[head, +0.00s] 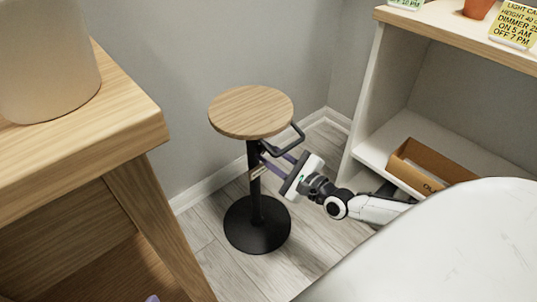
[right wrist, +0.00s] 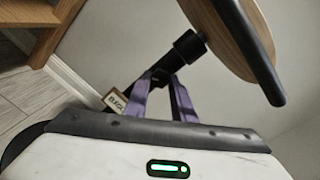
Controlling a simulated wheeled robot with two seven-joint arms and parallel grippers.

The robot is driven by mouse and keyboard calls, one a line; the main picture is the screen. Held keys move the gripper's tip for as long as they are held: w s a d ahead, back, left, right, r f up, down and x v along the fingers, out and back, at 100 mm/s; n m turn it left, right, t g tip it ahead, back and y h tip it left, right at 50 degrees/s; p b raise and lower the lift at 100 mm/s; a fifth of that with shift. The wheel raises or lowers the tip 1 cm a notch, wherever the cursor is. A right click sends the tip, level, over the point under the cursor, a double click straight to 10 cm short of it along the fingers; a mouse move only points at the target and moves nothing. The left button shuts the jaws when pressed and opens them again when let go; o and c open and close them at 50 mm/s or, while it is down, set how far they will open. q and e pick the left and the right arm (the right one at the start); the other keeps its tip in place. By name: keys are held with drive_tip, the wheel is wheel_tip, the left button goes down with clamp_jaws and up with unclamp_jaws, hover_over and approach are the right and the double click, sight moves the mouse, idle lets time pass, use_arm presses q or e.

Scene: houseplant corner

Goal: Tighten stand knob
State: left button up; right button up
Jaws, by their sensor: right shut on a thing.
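The stand has a round wooden top (head: 251,111), a black post (head: 256,205) and a round black base (head: 257,236). It stands upright on the floor. My right gripper (head: 263,153) reaches in from the right, its purple fingers at the upper post below the top. In the right wrist view the fingers are shut on a small dark knob (right wrist: 161,77) on the post, mostly hidden between the fingertips. A small lettered tag (right wrist: 116,99) is on the post beside them. Only a small purple tip of my left gripper (head: 152,298) shows at the bottom edge.
A black handle bar (head: 286,140) juts from under the wooden top, close above my right fingers. A wooden table (head: 120,125) with a pale pot (head: 45,60) is at the left. A shelf (head: 385,120) with a brown box (head: 425,165) is at the right. The floor around the base is clear.

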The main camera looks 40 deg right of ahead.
drive_tip(key=shift+f, duration=0.1)
idle(0.3)
drive_tip(key=o, duration=1.1)
drive_tip(key=shift+c, duration=0.2)
use_arm(q)
drive_tip(key=shift+r, duration=0.1)
use_arm(e)
drive_tip(key=shift+s, duration=0.1)
drive_tip(key=shift+s, duration=0.3)
use_arm(q)
drive_tip(key=a+f+p, duration=0.1)
drive_tip(key=f+g+y+p, duration=0.1)
drive_tip(key=f+p, duration=0.1)
drive_tip(key=shift+s+a+y, duration=0.2)
drive_tip(key=shift+a+y, duration=0.1)
drive_tip(key=shift+a, duration=0.1)
use_arm(e)
drive_tip(key=s+d, duration=0.1)
drive_tip(key=s, duration=0.8)
drive_tip(key=shift+s+d+r, duration=0.15)
drive_tip(key=shift+s+r, duration=0.05)
drive_tip(key=shift+s, duration=0.05)
